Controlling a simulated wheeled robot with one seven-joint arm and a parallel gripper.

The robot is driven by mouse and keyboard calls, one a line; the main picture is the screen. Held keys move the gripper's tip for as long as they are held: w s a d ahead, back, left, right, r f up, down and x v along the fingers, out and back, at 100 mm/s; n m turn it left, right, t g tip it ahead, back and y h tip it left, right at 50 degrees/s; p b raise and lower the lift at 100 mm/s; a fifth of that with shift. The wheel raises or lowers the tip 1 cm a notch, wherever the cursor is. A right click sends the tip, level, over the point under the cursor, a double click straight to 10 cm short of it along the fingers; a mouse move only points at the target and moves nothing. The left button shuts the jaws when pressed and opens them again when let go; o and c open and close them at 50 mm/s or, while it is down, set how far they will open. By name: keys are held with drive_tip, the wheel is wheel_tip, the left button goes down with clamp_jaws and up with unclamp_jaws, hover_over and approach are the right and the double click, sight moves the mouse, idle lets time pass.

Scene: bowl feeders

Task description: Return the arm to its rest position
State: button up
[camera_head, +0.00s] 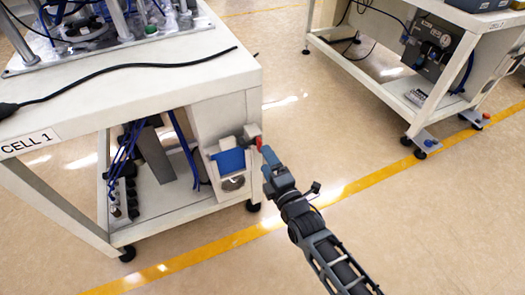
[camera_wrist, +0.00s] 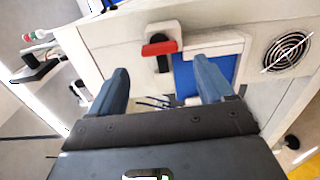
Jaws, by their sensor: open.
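My arm reaches up from the lower right in the head view, with my gripper (camera_head: 268,158) close to the side panel of the white CELL 1 bench (camera_head: 225,105). In the wrist view my gripper (camera_wrist: 162,85) is open, its two blue-grey fingers apart with nothing between them. Beyond the fingers is a red-handled switch (camera_wrist: 160,47) on the panel. The red handle lies across its dark base. I cannot tell the exact gap between the fingertips and the panel.
A blue-fronted box (camera_head: 229,160) sits on the panel beside the gripper, above a round vent (camera_wrist: 287,52). Cables hang inside the bench. A second white bench (camera_head: 465,40) stands at upper right. Open floor with a yellow line (camera_head: 365,184) lies between and in front.

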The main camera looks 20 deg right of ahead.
drive_tip(key=shift+s, duration=1)
drive_tip(key=s+d+r+m+g+p, duration=0.1)
drive_tip(key=s+r+m+p, duration=0.25)
drive_tip(key=s, duration=0.85)
drive_tip(key=s+d+r+m+p, duration=0.1)
drive_tip(key=s+r+m+p, duration=0.3)
drive_tip(key=s, duration=0.8)
drive_tip(key=s+r+m+g+p, duration=0.1)
drive_tip(key=s+r+m+p, duration=0.1)
drive_tip(key=s+r+m, duration=0.3)
drive_tip(key=s+a+r+m+g+p, duration=0.1)
drive_tip(key=s+r+m, duration=0.4)
drive_tip(key=s+r, duration=0.6)
wheel_tip(320, 180, up, 8)
drive_tip(key=shift+s+a+f+m+p, duration=0.25)
drive_tip(key=shift+s+m+p, duration=0.15)
drive_tip(key=shift+p, duration=0.3)
drive_tip(key=shift+r, duration=0.1)
